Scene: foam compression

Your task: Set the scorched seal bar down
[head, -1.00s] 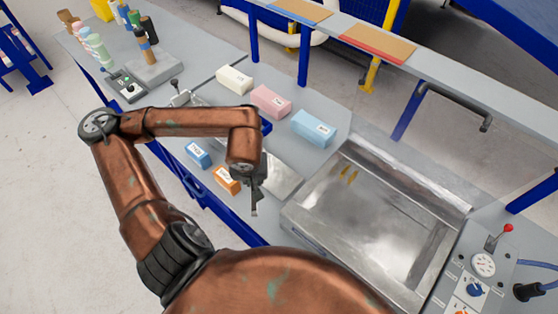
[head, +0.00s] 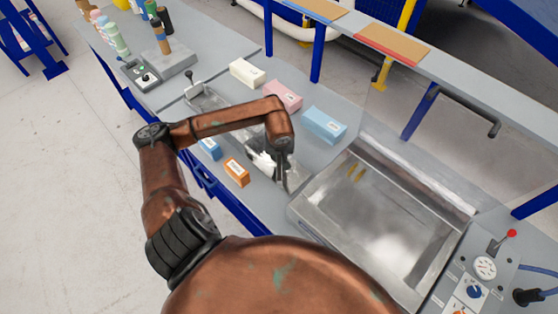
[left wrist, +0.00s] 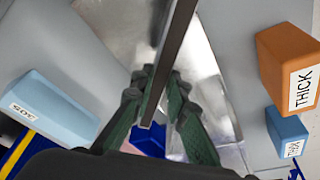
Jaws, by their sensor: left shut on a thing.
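My left gripper (head: 287,178) points down over the metal plate beside the open chamber in the head view. In the left wrist view its two green-grey fingers (left wrist: 156,82) are closed on a dark, narrow seal bar (left wrist: 174,35). The bar runs from the top edge down between the fingers. In the head view the bar is hard to make out against the gripper and the metal. Whether it touches the surface below cannot be told. My right gripper is not in view.
The open metal chamber (head: 385,236) lies right of the gripper. A light blue block (head: 324,124), pink block (head: 283,95) and white block (head: 247,73) stand behind. An orange block (head: 237,172) and a blue block (head: 209,148) lie left. A control panel (head: 470,291) is at the right.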

